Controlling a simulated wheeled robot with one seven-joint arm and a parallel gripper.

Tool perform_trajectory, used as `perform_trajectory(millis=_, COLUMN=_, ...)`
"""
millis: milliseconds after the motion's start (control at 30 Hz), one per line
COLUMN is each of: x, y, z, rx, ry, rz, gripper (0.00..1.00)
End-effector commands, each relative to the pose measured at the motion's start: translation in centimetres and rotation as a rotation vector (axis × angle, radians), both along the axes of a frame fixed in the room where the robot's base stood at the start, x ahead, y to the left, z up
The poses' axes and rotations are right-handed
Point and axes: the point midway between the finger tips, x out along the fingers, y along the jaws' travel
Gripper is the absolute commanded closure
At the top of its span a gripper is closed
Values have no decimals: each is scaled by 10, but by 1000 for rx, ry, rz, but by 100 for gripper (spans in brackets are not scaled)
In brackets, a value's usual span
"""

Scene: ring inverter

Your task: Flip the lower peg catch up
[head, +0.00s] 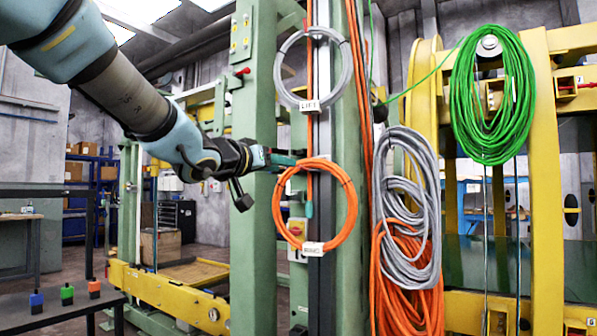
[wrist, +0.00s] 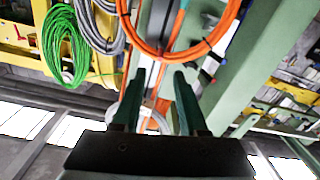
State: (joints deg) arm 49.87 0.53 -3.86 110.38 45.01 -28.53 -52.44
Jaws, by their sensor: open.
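The orange ring (head: 350,207) of cable hangs on the dark vertical rail of a green post, above a small white label (head: 312,248). My gripper (head: 296,158) is at the upper left of this ring, its dark teal fingers pointing right towards the rail. The lower peg and its catch are not clear there; the fingers partly cover that spot. A small teal piece (head: 309,208) hangs inside the ring; I cannot tell whether it is the catch. In the wrist view, my gripper (wrist: 160,75) is open and empty, with the orange ring (wrist: 150,50) beyond the fingertips.
A grey ring (head: 347,65) hangs higher on the rail, above a label. Grey cable coils (head: 415,190) and orange cable (head: 405,300) hang close on the right. A green coil (head: 493,95) hangs on the yellow frame.

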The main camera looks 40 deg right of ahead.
Motion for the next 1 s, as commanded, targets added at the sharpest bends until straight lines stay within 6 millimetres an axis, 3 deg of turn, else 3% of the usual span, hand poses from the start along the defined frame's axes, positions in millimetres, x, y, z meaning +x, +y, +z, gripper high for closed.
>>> perform_trajectory(millis=200, x=12, y=-42, z=-1, rx=3, ry=1, rz=-1, gripper=58)
perform_trajectory(millis=433, x=22, y=-74, z=0, rx=2, ry=1, rz=1, gripper=58)
perform_trajectory(millis=867, x=26, y=-85, z=-1, rx=3, ry=0, rz=2, gripper=58)
perform_trajectory(millis=1000, x=26, y=-84, z=-1, rx=3, ry=0, rz=2, gripper=70)
